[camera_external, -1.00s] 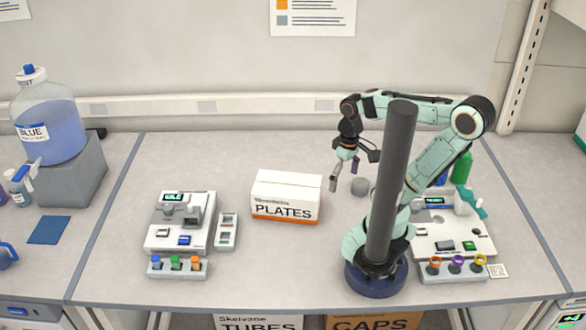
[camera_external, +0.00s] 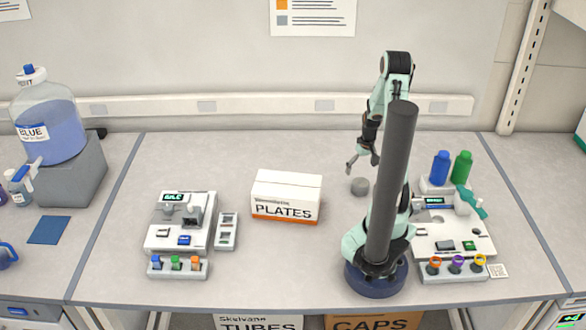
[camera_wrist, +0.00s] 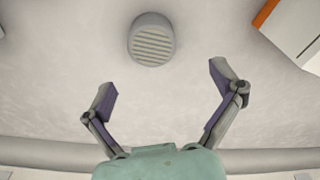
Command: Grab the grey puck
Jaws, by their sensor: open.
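The grey puck (camera_external: 360,186) sits on the bench top to the right of the white PLATES box. In the wrist view the puck (camera_wrist: 151,39) is a short round piece with a ridged face, at the top centre beyond the fingertips. My gripper (camera_external: 362,162) is open and empty, above the bench and close to the puck in the external view. In the wrist view my gripper (camera_wrist: 161,84) has its two fingers spread wide with bare bench between them. The puck is apart from both fingers.
The PLATES box (camera_external: 286,197) stands left of the puck; its corner (camera_wrist: 291,28) shows at upper right in the wrist view. A device (camera_external: 452,235) with coloured rings and blue (camera_external: 440,168) and green (camera_external: 462,167) bottles stand at right. Another device (camera_external: 180,222) is at left.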

